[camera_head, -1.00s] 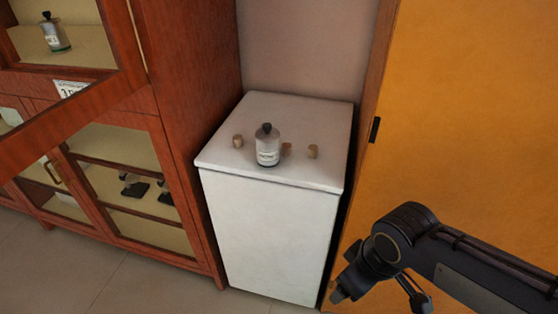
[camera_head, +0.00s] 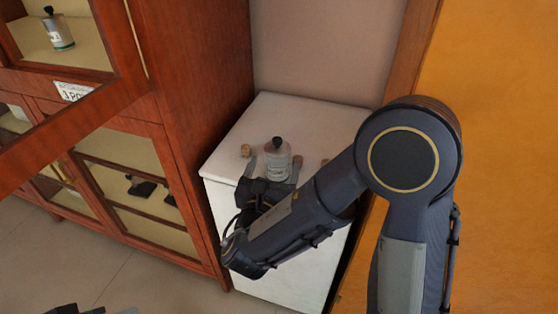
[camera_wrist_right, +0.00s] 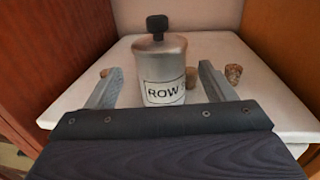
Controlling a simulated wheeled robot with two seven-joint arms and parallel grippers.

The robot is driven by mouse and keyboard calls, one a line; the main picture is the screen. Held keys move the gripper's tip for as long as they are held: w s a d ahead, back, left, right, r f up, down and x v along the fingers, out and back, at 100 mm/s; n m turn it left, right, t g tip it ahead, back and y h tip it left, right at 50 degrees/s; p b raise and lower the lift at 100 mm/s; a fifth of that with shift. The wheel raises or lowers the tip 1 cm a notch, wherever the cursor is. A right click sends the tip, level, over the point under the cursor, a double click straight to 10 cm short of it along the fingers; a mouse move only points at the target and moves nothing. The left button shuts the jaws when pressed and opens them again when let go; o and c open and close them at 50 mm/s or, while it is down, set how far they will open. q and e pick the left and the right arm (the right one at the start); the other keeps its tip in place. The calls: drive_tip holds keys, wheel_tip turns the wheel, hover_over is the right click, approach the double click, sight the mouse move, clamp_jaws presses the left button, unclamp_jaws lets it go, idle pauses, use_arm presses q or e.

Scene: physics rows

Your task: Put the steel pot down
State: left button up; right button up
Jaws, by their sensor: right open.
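The steel pot, a grey metallic can with a black knob and a label (camera_head: 278,154), stands upright on the white cabinet. In the right wrist view the pot (camera_wrist_right: 163,65) stands between my right gripper's fingers, and the letters "ROW" show on it. My right gripper (camera_head: 274,168) is open, one finger on each side of the pot; a gap shows on both sides in the wrist view (camera_wrist_right: 161,74). The pot's lower part is partly hidden by my gripper in the head view. Dark parts at the bottom left edge look like my left gripper (camera_head: 92,310), mostly cut off.
The white cabinet top (camera_head: 300,112) also holds small brown cork-like pieces (camera_head: 246,150), close to the pot; one shows at right in the wrist view (camera_wrist_right: 233,73). A wooden glass-fronted cupboard (camera_head: 190,120) stands at left, an orange panel (camera_head: 500,120) at right. The cabinet's back is clear.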

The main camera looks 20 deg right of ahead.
drive_tip(key=shift+w+d+r, duration=0.15)
drive_tip(key=shift+w, duration=0.1)
drive_tip(key=x, duration=0.5)
drive_tip(key=shift+w, duration=0.15)
drive_tip(key=c, duration=1.4)
